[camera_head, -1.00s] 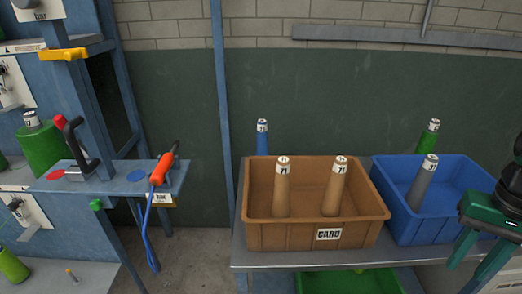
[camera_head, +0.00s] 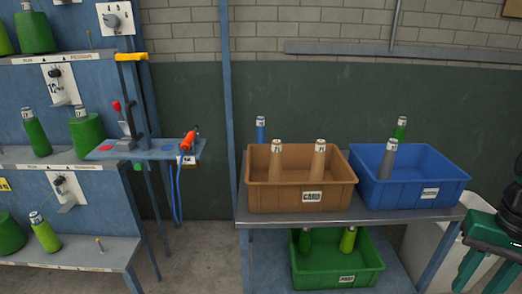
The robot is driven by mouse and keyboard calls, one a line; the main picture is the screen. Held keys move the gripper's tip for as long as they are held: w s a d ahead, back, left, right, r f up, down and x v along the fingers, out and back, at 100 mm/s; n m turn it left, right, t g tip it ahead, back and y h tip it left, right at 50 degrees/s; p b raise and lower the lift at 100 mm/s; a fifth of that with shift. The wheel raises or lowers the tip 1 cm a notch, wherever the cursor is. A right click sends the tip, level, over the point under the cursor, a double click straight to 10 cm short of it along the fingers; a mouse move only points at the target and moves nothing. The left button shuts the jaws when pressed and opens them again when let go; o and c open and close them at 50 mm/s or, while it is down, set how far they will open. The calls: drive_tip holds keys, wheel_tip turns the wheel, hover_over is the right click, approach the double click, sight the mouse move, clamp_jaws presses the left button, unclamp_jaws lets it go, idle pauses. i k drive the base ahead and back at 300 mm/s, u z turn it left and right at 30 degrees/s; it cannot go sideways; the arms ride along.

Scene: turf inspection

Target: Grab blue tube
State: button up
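The blue tube (camera_head: 261,130) has a white labelled cap and stands upright behind the left end of the brown bin. Its lower part is hidden by the bin and only its top shows. My gripper (camera_head: 472,276) is at the lower right edge of the picture, with green fingers that are apart and nothing seen between them. It is to the right of the metal table and well away from the blue tube.
A brown bin (camera_head: 300,198) with two tan tubes and a blue bin (camera_head: 410,195) with a grey tube stand on the metal table (camera_head: 350,216). A green tube (camera_head: 400,128) shows behind the blue bin. A green bin (camera_head: 337,278) sits below. Blue shelving (camera_head: 75,249) stands left.

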sight(260, 132)
drive_tip(key=z, duration=0.05)
drive_tip(key=k, duration=0.3)
drive_tip(key=u, duration=0.85)
drive_tip(key=i, duration=1.95)
drive_tip(key=z, duration=0.85)
